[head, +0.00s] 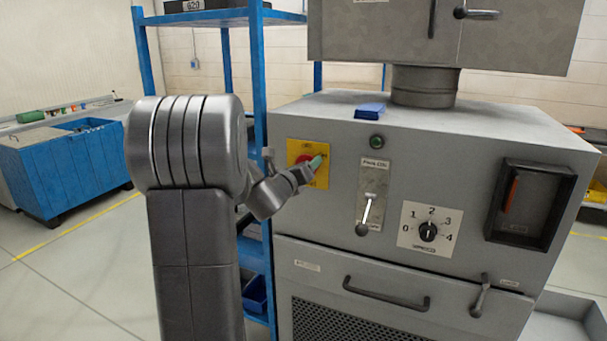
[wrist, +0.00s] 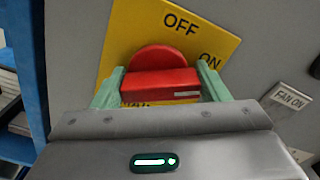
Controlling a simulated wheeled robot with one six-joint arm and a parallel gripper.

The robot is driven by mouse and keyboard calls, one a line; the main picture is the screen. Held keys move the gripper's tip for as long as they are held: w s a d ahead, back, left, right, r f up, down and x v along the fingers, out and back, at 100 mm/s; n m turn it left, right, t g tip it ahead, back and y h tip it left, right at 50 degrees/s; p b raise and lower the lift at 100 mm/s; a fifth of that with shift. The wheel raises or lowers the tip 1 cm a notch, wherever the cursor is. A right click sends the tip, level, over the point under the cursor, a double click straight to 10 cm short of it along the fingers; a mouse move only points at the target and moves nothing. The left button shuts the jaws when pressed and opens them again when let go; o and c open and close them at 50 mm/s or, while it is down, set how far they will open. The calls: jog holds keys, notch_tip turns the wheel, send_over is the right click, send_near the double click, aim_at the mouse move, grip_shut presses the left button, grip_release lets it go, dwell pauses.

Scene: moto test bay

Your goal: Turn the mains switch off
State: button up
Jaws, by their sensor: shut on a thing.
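The mains switch is a red rotary knob (head: 303,158) on a yellow plate (head: 295,147) at the upper left of the grey cabinet front. In the wrist view the red knob (wrist: 160,82) has a raised bar, with a white mark at its right end, on the side of the ON label (wrist: 210,60). The OFF label (wrist: 180,23) is above the knob. My gripper (head: 315,164), with green fingers, is at the plate. In the wrist view my gripper (wrist: 160,92) is shut on the bar, one finger at each end.
Right of the switch are the fan lever (head: 368,205), a green button (head: 376,142), a numbered dial (head: 428,231) and a dark gauge window (head: 525,204). A drawer handle (head: 386,294) sticks out below. A blue shelf rack (head: 258,80) stands close behind my arm.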

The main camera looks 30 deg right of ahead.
jog(key=n, duration=0.6)
jog(key=shift+w+a, duration=0.1)
jog(key=n, duration=0.6)
jog(key=shift+f, duration=0.15)
jog(key=shift+n, duration=0.3)
jog(key=o, duration=1)
jog(key=b+v, duration=0.2)
jog(key=v, duration=1.1)
jog(key=shift+a, duration=0.4)
jog(key=shift+d, duration=0.1)
